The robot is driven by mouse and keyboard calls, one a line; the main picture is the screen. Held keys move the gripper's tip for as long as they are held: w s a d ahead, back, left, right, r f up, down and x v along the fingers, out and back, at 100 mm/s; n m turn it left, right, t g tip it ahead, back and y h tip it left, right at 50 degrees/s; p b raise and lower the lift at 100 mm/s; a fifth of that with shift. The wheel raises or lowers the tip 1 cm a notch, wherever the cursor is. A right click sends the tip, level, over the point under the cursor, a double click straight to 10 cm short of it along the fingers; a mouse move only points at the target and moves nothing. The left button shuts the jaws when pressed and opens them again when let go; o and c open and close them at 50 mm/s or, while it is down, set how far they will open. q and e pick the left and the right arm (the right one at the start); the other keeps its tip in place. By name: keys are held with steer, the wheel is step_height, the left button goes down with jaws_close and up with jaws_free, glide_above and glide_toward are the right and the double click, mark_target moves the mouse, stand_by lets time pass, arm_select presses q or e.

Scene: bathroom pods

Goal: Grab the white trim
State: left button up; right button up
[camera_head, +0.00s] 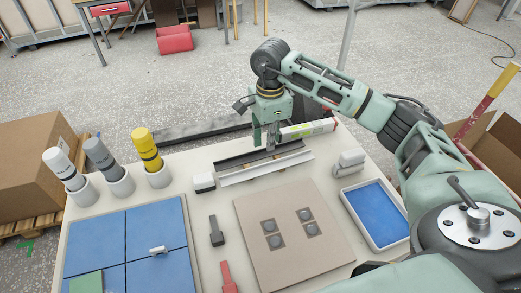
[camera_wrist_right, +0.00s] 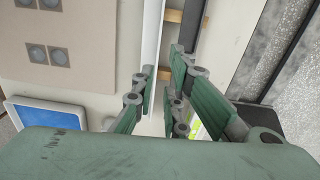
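The white trim (camera_head: 285,166) is a long, thin pale strip lying across the back of the work table. A dark grey strip (camera_head: 232,161) lies parallel behind it. My right gripper (camera_head: 271,148) points down over the strips, near their middle. In the right wrist view the white trim (camera_wrist_right: 153,40) runs up the picture beside the dark strip (camera_wrist_right: 190,22), with small wooden pieces (camera_wrist_right: 173,16) between them. There my right gripper (camera_wrist_right: 163,76) has its fingers apart, close to the trim. I cannot tell whether they touch it. My left gripper is out of view.
A beige board (camera_head: 282,251) with several round inserts lies in front. A blue tray (camera_head: 377,212) stands right, blue tiles (camera_head: 101,237) left. Three bottles stand in cups at back left, including a yellow one (camera_head: 146,146). A white and green tube (camera_head: 308,129) lies behind.

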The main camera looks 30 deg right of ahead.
mark_target(267, 166)
steer(key=f, duration=0.1)
steer(key=f+p, duration=0.1)
steer(key=shift+s+a+f, duration=0.1)
steer(key=shift+s+f, duration=0.1)
steer(key=shift+f, duration=0.2)
steer(key=shift+s+a+f+p, duration=0.1)
steer(key=shift+a+f+p, duration=0.1)
steer(key=shift+f+p, duration=0.9)
steer(key=shift+d+f, duration=0.1)
steer(key=shift+f, duration=1.2)
jaws_close()
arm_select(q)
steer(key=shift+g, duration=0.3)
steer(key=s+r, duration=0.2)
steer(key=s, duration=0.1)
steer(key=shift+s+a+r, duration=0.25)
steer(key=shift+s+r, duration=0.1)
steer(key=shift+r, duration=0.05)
arm_select(e)
steer(key=shift+r, duration=0.1)
